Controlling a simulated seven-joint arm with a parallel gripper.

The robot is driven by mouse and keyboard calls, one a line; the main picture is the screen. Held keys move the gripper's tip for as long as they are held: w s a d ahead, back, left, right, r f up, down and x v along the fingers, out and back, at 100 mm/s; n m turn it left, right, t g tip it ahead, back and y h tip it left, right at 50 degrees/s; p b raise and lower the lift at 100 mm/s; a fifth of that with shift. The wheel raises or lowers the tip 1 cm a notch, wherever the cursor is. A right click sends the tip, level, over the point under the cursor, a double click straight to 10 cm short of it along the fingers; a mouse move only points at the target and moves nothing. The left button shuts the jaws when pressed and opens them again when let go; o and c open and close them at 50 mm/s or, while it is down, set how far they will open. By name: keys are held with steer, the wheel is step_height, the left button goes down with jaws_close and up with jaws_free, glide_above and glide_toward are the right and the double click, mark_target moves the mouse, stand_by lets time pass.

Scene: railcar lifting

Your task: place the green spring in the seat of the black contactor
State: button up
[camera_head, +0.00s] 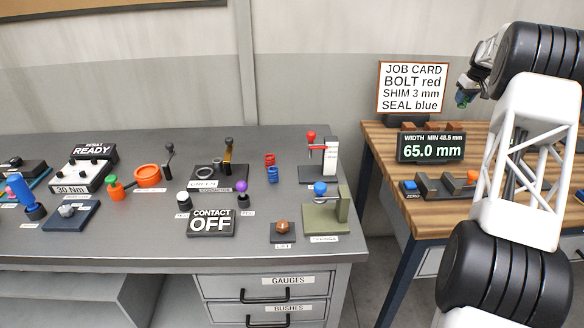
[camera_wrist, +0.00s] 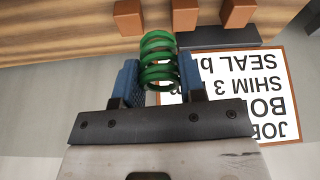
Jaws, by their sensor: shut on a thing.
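My gripper (camera_wrist: 158,72) is shut on the green spring (camera_wrist: 158,50), whose coils sit between the two blue finger pads in the wrist view. In the head view my gripper (camera_head: 463,94) is raised at the right, in front of the wall beside the job card, with a small bit of the green spring (camera_head: 462,99) showing. The black contactor (camera_head: 237,176) appears to be the dark plate on the grey bench, with a "GREEN" label, a pale ring and an upright brown-and-black lever. My gripper is far to its right and higher. Its seat is too small to make out clearly.
A red spring (camera_head: 270,159) and a blue spring (camera_head: 272,175) stand right of the contactor. The wooden bench (camera_head: 385,150) holds the width display (camera_head: 431,148) and job card (camera_head: 412,88).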

steer(key=w+a+f+n+y, duration=0.1)
steer(key=a+n, duration=0.1)
steer(key=a, duration=1.1)
steer(key=w+a+f+n, duration=0.1)
steer(key=w+a+n, duration=0.1)
steer(key=a, duration=1.1)
steer(key=s+a+f+n+g+y, duration=0.1)
steer(key=s+a+n, duration=0.15)
steer(key=a, duration=1.15)
steer(key=s+a+f+n, duration=0.2)
steer(key=s+a, duration=0.1)
steer(key=a, duration=1.1)
steer(key=s+a+f+n+g, duration=0.1)
steer(key=s+a+f+n, duration=0.2)
steer(key=s+a, duration=1.2)
steer(key=s+a+f+n+g, duration=0.1)
steer(key=s+a+f+n, duration=0.2)
steer(key=s+a, duration=1.2)
steer(key=a+n, duration=0.2)
steer(key=a, duration=0.5)
steer(key=shift+a+y, duration=0.4)
steer(key=shift+w+f, duration=0.1)
steer(key=shift+f, duration=0.05)
